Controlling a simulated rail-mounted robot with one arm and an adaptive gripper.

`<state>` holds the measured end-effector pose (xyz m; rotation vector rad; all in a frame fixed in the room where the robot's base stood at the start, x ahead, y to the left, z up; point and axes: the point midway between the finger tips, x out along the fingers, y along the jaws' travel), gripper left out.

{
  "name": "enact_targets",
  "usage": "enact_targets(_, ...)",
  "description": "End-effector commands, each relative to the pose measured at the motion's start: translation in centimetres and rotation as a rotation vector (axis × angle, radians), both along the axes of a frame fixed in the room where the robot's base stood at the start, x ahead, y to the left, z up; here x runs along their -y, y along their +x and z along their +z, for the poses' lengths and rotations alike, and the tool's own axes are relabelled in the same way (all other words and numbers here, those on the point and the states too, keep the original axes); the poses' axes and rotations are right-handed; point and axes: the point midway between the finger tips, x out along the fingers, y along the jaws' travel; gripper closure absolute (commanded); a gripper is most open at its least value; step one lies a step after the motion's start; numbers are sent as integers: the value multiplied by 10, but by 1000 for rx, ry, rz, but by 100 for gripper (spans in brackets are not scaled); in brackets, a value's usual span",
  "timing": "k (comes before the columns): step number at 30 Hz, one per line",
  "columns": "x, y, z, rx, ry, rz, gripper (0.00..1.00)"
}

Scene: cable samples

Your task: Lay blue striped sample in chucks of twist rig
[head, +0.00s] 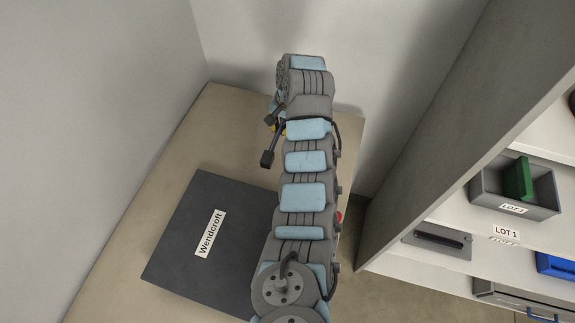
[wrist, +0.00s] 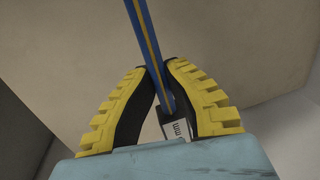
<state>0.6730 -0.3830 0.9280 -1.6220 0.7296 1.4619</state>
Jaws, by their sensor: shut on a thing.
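The blue striped sample, a blue strip with a yellow stripe (wrist: 145,35), runs from the top of the wrist view down between my fingers. My gripper (wrist: 160,70), with yellow ridged and black fingers, is shut on it. A dark block with a white label (wrist: 177,127) shows at the strip's lower end, partly hidden by the fingers. I cannot make out chucks of the twist rig in either view.
A dark flat-topped box labelled Wendcroft (head: 190,265) stands on the beige table (head: 225,125), left of my arm. The table beyond it looks clear. Shelves at right hold a grey bin with a green piece (head: 490,195), a LOT 1 label and a blue bin (head: 555,266).

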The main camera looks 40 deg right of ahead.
Motion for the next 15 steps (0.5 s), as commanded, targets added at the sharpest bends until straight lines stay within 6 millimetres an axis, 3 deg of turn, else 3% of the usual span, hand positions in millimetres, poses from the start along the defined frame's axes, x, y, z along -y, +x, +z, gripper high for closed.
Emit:
enact_targets(5, 3, -1, -11, -1, 2, -11, 100)
enact_targets(15, 3, -2, -62, -2, 4, -11, 100)
